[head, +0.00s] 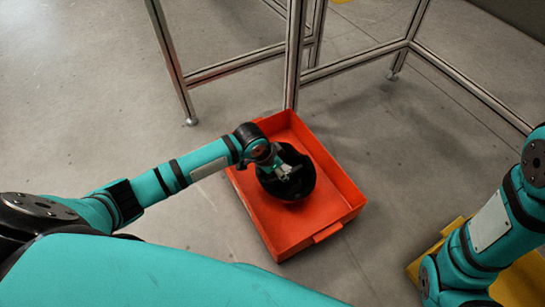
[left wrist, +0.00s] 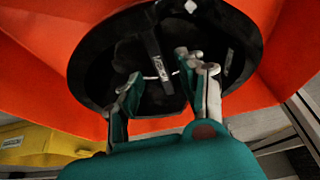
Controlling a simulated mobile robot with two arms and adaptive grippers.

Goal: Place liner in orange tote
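The black, bowl-shaped liner (head: 303,192) is inside the outline of the orange tote (head: 338,218) on the floor; I cannot tell whether it rests fully on the tote's bottom. In the left wrist view the liner (left wrist: 103,62) shows its hollow inside with straps, against the orange wall of the tote (left wrist: 45,85). My left gripper (head: 287,172) is over the liner's hollow. My right gripper is out of view.
A metal frame (head: 292,60) with legs stands just behind the orange tote. A yellow tote (head: 525,280) is at the lower right, partly hidden by my right arm. It also shows in the left wrist view (left wrist: 38,142). Grey floor is clear to the left.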

